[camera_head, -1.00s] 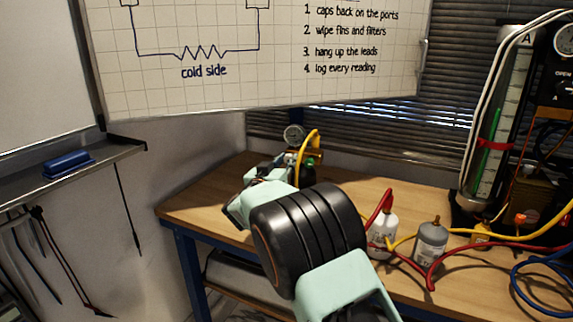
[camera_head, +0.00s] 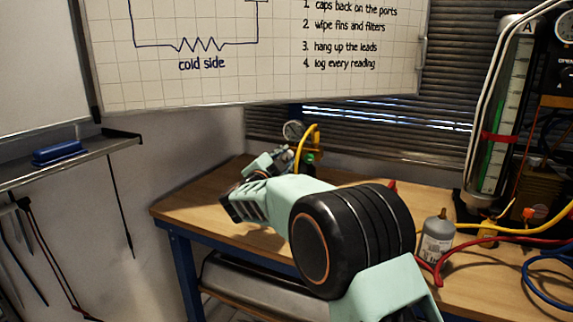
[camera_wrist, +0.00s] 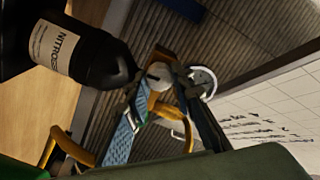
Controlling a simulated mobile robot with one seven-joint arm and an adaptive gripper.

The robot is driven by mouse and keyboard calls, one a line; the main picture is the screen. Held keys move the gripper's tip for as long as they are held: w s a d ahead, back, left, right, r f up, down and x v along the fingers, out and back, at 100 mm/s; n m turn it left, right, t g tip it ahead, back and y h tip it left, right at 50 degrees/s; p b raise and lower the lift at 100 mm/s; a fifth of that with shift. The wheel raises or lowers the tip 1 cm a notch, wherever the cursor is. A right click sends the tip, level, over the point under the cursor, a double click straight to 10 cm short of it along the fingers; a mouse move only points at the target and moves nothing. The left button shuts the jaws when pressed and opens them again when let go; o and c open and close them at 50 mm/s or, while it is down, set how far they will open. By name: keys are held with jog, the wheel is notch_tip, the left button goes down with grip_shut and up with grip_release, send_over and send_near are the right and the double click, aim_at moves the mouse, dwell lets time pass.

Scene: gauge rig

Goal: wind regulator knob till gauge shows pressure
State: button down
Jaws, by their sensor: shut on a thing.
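The pressure gauge (camera_head: 293,130) is a small round white dial at the back of the bench, with its needle too small to read. In the wrist view the gauge (camera_wrist: 203,82) is turned partly away. My gripper (camera_head: 272,160) is just below the gauge. In the wrist view my gripper (camera_wrist: 163,82) has its two fingers closed around a pale round regulator knob (camera_wrist: 160,72), beside the gauge. The fingers hide part of the knob. A black nitrogen bottle (camera_wrist: 90,55) with a white label lies close by at upper left in that view.
A yellow hose (camera_head: 306,145) loops right beside the gauge. A grey bottle (camera_head: 437,240) and red and yellow hoses stand to the right on the wooden bench (camera_head: 190,208). A whiteboard (camera_head: 270,85) hangs above, with window blinds (camera_head: 400,130) behind.

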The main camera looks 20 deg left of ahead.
jog(key=m+b, duration=0.1)
jog(key=m, duration=0.1)
jog(key=m+b, duration=0.3)
jog(key=m, duration=0.1)
jog(key=shift+f+b, duration=0.35)
jog(key=shift+r+m+b, duration=0.15)
jog(key=shift+m+b, duration=1.2)
jog(key=shift+m, duration=0.85)
jog(key=c, duration=1.7)
grip_release()
jog(key=shift+o, duration=0.2)
jog(key=shift+r, duration=0.1)
jog(key=shift+s, duration=0.1)
jog(key=s, duration=1.2)
jog(key=shift+w, duration=0.1)
